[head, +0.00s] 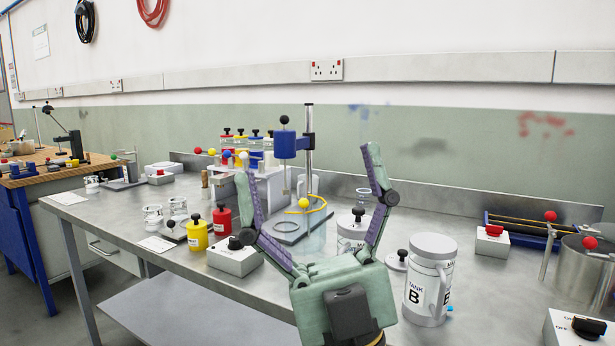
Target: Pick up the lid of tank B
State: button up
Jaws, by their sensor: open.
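Tank B (427,290) is a white cylinder with a "TANK B" label and a handle-like part at its right, standing upright on the steel bench right of my gripper. A small pale lid (396,265) with a black knob lies on the bench just left of tank B, apart from it; I cannot tell for sure that it is tank B's lid. My gripper (308,164) is open and empty, fingers pointing up in the picture, left of tank B and this lid. Its right finger partly hides another white tank (350,233), topped by a lid with a black knob.
Yellow (197,233) and red (222,220) pots and a grey switch box (234,259) stand left of my gripper. A gantry with a blue head (290,144) rises behind it. A steel pot (584,268) and switch boxes are at right. The bench's left front is fairly clear.

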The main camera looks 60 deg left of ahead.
aim_at(398, 261)
jog(key=u, duration=1.25)
